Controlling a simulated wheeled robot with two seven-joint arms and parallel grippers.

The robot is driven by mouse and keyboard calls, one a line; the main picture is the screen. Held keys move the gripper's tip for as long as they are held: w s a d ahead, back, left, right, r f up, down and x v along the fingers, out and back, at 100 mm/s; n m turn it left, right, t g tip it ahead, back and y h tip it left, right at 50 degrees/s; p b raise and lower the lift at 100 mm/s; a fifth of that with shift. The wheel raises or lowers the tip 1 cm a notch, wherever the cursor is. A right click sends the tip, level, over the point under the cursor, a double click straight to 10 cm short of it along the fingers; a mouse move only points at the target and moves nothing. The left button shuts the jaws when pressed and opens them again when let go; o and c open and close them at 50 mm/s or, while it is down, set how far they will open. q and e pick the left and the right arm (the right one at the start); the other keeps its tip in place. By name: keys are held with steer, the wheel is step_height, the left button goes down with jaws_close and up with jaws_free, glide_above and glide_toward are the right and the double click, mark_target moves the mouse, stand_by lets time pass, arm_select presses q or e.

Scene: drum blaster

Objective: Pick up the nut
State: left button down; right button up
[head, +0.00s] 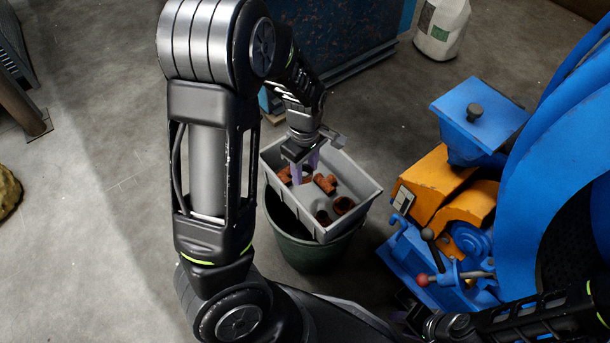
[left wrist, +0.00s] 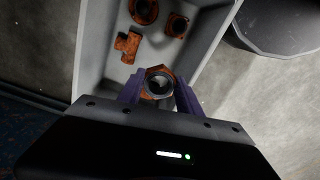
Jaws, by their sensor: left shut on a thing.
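The nut (left wrist: 159,83) is a rusty orange-brown ring with a dark hole, seen in the left wrist view between the two purple fingers of my left gripper (left wrist: 158,90). The left gripper is shut on it. In the head view my left gripper (head: 303,172) reaches down into a grey bin (head: 357,170), and the nut is mostly hidden there by the fingers. I cannot tell whether the nut touches the bin floor. My right gripper (head: 408,315) is at the lower edge of the head view, dark and partly hidden, so its jaws cannot be made out.
The bin rests on a dark green bucket (head: 300,249). A blue and orange machine (head: 440,185) stands to the right. A white sack (head: 441,27) is at the back.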

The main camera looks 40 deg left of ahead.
mark_target(305, 172)
arm_select(q)
step_height(305, 172, up, 6)
steer(key=shift+r+p, duration=0.15)
steer(key=shift+p, duration=0.8)
steer(key=w+d+r+m, duration=0.6)
steer(key=r+m, duration=0.2)
steer(key=w+d+r+m, duration=0.6)
steer(key=r+m, duration=0.2)
steer(key=shift+w+r+m, duration=0.3)
steer(key=shift+w+r, duration=0.05)
